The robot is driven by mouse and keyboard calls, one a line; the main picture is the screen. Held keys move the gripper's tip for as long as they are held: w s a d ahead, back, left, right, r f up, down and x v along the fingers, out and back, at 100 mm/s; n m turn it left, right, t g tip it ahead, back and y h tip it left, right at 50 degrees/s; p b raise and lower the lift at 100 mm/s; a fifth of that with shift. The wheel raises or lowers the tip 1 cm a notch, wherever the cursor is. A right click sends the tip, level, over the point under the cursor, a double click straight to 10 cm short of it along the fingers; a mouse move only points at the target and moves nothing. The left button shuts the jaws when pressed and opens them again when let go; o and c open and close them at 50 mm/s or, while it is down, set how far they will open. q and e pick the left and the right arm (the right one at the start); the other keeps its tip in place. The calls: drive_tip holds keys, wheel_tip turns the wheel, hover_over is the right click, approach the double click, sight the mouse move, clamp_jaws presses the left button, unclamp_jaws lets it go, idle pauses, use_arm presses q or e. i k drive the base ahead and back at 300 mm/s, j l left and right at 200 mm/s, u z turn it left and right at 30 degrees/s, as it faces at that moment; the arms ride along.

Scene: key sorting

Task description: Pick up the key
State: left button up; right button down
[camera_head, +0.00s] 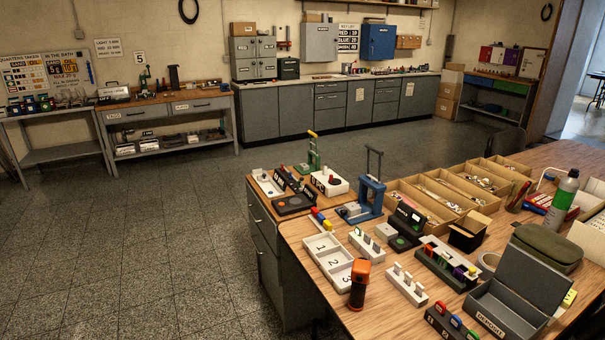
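Neither of my grippers is in view. A wooden table fills the right foreground. Several small key-like pieces stand in racks on it: a white rack (407,287) with pale heads, a dark green rack (446,264) with coloured heads, and a dark rack (452,322) with red, blue and green loops at the bottom edge. Another pale rack (366,244) stands further back. Wooden trays (422,206) at the back hold many small metallic pieces, too small to tell apart. I cannot tell which piece is the key of the task.
A white numbered tray (328,257) and an orange-black upright tool (359,284) stand near the table's left edge. A blue press (372,190) stands behind. An open grey box (515,300), green pouch (546,247) and bottle (562,200) crowd the right. Floor at left (140,240) is clear.

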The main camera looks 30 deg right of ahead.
sight(358, 229)
drive_tip(key=i+z, duration=0.2)
drive_tip(key=z, duration=0.25)
drive_tip(key=i+j+z, duration=0.1)
drive_tip(key=z, duration=0.3)
drive_tip(key=i+j+z, duration=0.2)
drive_tip(key=z, duration=0.25)
drive_tip(key=i+j+z, duration=0.25)
drive_tip(key=z, duration=0.2)
drive_tip(key=i+j+z, duration=0.1)
drive_tip(key=j+z, duration=0.3)
drive_tip(key=l, duration=0.1)
